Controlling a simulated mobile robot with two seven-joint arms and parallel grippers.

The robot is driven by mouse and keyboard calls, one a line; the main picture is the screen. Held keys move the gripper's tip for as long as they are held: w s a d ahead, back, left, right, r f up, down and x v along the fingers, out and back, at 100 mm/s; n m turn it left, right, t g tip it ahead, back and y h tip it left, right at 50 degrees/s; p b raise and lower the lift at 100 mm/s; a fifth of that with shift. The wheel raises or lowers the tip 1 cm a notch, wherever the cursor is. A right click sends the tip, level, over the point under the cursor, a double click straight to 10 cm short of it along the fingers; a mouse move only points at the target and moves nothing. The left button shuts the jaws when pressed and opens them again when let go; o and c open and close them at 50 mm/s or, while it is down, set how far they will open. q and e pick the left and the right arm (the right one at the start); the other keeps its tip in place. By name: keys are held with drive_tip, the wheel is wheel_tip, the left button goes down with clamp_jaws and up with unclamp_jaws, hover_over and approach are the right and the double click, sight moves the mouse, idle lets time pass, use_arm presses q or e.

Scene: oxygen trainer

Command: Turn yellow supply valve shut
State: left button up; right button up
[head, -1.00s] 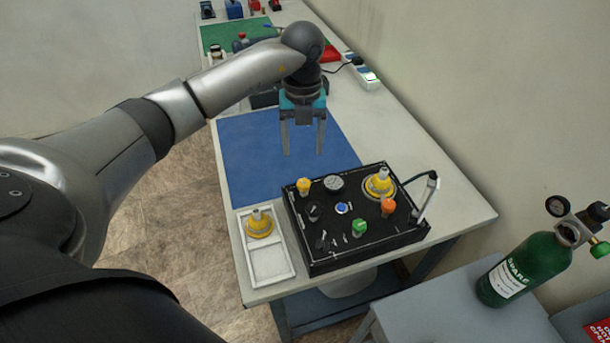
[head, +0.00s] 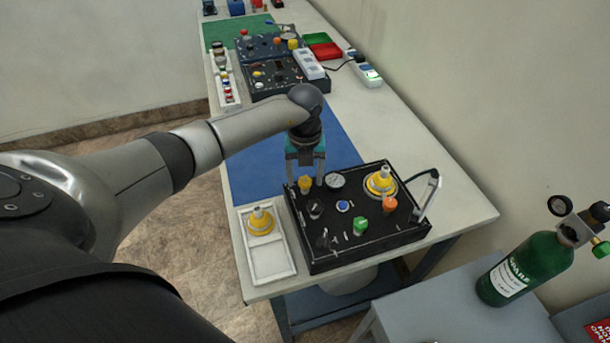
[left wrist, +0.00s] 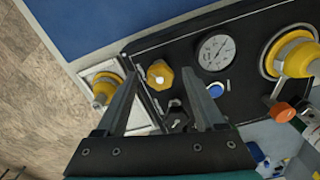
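The black trainer panel (head: 330,249) stands on the near end of the table. The yellow valve knob (head: 305,184) is at its far left corner, and it also shows in the left wrist view (left wrist: 159,75) as a faceted yellow knob. My left gripper (head: 306,184) is open above that corner. In the left wrist view its two fingers (left wrist: 160,85) are spread, with the yellow knob between and beyond their tips. I cannot tell whether the fingers are level with the knob. My right gripper is not in view.
The panel also holds a gauge (head: 335,180), a large yellow fitting (head: 381,184), an orange knob (head: 389,204) and a green knob (head: 361,226). A white tray (head: 272,274) with another yellow fitting (head: 260,221) lies left. A green cylinder (head: 530,267) stands right. The blue mat (head: 250,165) is clear.

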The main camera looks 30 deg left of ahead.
use_arm(q)
clamp_jaws()
idle(0.3)
drive_tip(key=shift+m, duration=0.4)
drive_tip(key=m+b, duration=0.2)
drive_tip(key=m, duration=0.3)
drive_tip(key=m+b, duration=0.3)
drive_tip(key=m, duration=0.3)
drive_tip(key=shift+m, duration=0.4)
drive_tip(key=m+b, duration=0.3)
drive_tip(key=m, duration=0.3)
drive_tip(key=m+b, duration=0.1)
drive_tip(key=m, duration=0.4)
drive_tip(key=shift+b, duration=0.4)
drive_tip(key=shift+r+m, duration=0.1)
drive_tip(key=shift+m, duration=0.2)
drive_tip(key=shift+o, duration=0.3)
unclamp_jaws()
